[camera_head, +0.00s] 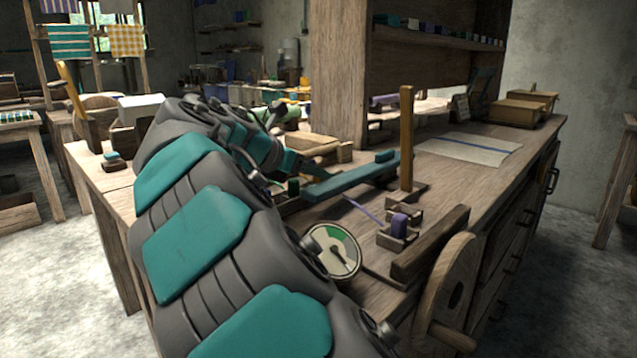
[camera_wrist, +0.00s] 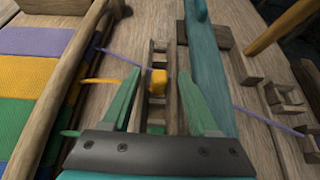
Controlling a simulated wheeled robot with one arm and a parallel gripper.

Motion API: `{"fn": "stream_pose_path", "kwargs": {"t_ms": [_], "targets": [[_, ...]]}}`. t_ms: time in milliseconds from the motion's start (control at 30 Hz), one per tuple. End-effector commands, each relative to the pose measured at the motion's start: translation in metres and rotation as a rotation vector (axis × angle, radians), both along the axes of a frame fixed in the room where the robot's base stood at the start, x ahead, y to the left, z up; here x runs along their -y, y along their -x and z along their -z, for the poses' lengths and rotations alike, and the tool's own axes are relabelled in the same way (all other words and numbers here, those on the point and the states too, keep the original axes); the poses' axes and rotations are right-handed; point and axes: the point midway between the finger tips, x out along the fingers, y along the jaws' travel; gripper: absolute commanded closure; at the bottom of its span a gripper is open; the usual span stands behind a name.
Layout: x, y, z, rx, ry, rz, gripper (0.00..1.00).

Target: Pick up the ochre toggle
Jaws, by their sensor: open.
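In the wrist view a small ochre block, which looks like the ochre toggle (camera_wrist: 157,82), sits in a narrow wooden rack (camera_wrist: 170,58). My gripper (camera_wrist: 160,78) is open, with one green finger to the left of the toggle and one to the right. Neither finger visibly touches it. An ochre strand (camera_wrist: 100,81) lies to the left. In the head view my arm hides the toggle, and the fingers are hard to make out.
A teal bar (camera_wrist: 206,60) runs close beside the right finger. A wooden beam (camera_wrist: 62,85) and striped cloth (camera_wrist: 35,42) lie left. Purple cords cross both sides. An upright wooden post (camera_head: 406,140) and a purple toggle (camera_head: 399,225) stand right.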

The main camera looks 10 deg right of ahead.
Motion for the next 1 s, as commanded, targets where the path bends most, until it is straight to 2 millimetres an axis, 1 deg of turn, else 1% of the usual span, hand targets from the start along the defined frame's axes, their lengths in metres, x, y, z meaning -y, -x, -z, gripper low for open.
{"fn": "stream_pose_path", "kwargs": {"t_ms": [200,733,1000], "targets": [[0.0009,-0.0011,0.0002,0.002,0.0,-0.001,0.4],[0.0006,-0.001,-0.0001,0.002,0.0,-0.001,1.0],[0.0005,-0.001,-0.0001,0.002,0.0,-0.001,1.0]]}}
